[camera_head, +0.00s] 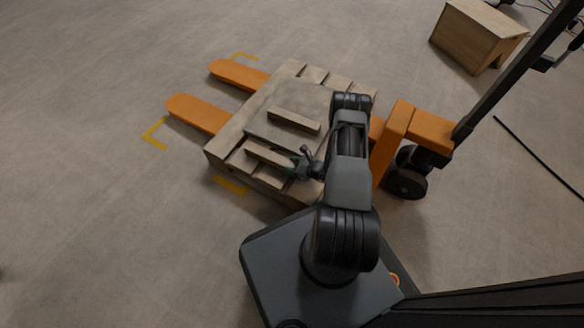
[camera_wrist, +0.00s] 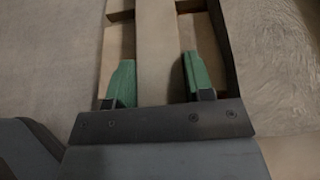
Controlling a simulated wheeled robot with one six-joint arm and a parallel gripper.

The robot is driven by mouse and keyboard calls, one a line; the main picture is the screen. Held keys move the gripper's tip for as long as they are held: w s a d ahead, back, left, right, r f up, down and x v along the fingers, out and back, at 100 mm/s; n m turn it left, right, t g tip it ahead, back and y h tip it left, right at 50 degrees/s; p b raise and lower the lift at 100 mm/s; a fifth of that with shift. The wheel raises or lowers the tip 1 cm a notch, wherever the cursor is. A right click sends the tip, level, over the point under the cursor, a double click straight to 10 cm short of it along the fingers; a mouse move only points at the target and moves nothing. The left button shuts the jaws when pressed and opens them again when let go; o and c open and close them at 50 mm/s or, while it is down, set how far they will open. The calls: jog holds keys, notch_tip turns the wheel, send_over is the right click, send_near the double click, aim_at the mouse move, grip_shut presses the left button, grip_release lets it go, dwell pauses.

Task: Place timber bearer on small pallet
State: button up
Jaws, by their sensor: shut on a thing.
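The small pallet (camera_head: 228,138) is pale wood with slats and sits across the orange forks. One timber bearer (camera_head: 294,119) lies on a flat grey-brown panel (camera_head: 300,97) on the pallet. A second timber bearer (camera_head: 269,156) is at the pallet's near side, with its right end at my gripper (camera_head: 303,163). In the wrist view my gripper (camera_wrist: 159,80) has green finger pads on both sides of this bearer (camera_wrist: 156,45), shut on it. The bearer extends away from the fingers over the pallet slats. Whether it touches the pallet is unclear. My arm hides the pallet's right part.
The orange pallet jack (camera_head: 428,129) stands at the right, its forks (camera_head: 198,113) reaching out left under the pallet. Yellow corner marks (camera_head: 156,133) are on the floor. A wooden box (camera_head: 476,37) stands at the upper right. The floor at left is clear.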

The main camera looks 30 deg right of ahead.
jog(key=shift+f, duration=0.3)
jog(key=shift+f, duration=0.15)
jog(key=o, duration=1.1)
